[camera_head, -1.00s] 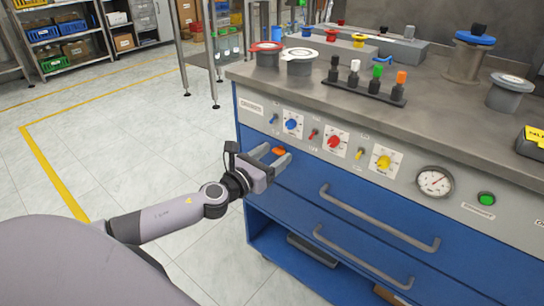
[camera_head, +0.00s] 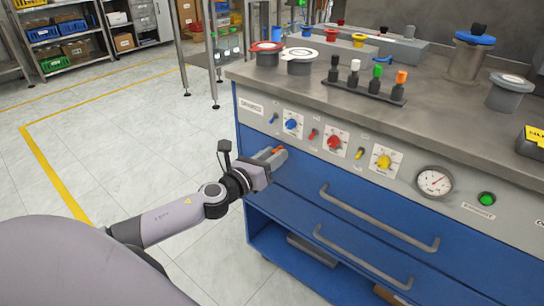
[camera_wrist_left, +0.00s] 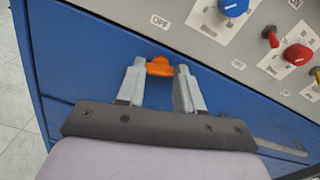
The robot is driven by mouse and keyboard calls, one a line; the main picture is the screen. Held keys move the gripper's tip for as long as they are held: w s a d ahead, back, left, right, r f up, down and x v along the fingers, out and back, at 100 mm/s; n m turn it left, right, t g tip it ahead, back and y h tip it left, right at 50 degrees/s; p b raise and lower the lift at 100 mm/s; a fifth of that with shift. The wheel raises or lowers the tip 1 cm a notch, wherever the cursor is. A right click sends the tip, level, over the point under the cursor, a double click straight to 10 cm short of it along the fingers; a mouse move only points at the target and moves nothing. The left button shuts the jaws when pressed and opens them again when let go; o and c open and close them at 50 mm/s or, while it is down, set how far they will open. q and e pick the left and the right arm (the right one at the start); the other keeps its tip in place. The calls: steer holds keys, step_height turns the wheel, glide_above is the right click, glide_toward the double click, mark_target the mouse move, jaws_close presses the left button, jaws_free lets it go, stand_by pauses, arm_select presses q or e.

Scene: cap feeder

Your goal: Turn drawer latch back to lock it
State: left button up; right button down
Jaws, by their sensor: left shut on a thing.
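The orange drawer latch (camera_wrist_left: 160,67) sits on the blue front of the top drawer, below the grey control panel, in the left wrist view. My left gripper (camera_wrist_left: 160,70) has one finger on each side of it and is shut on it. In the head view the gripper (camera_head: 277,153) reaches the upper left of the blue drawer front, and only a bit of orange shows between the fingers. The top drawer (camera_head: 330,188) has a grey bar handle and looks closed. My right gripper is not in view.
The control panel above carries a blue knob (camera_head: 292,124), a red knob (camera_head: 334,142), a yellow knob (camera_head: 383,162) and small toggles close to the gripper. A gauge (camera_head: 434,182) sits farther right. The floor left of the cabinet is clear.

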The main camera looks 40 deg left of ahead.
arm_select(q)
steer(key=shift+n+p, duration=2)
steer(key=shift+n, duration=5.6)
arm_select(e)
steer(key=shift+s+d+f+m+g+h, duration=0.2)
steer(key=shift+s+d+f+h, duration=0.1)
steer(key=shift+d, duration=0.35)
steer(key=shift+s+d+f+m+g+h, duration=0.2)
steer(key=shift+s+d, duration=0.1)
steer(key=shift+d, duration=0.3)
arm_select(q)
steer(key=o, duration=1)
steer(key=shift+o, duration=0.2)
steer(key=s+p, duration=0.1)
steer(key=s, duration=0.6)
steer(key=shift+a, duration=0.3)
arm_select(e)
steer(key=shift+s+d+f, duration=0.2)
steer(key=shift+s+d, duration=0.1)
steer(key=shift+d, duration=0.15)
arm_select(q)
steer(key=shift+s, duration=0.1)
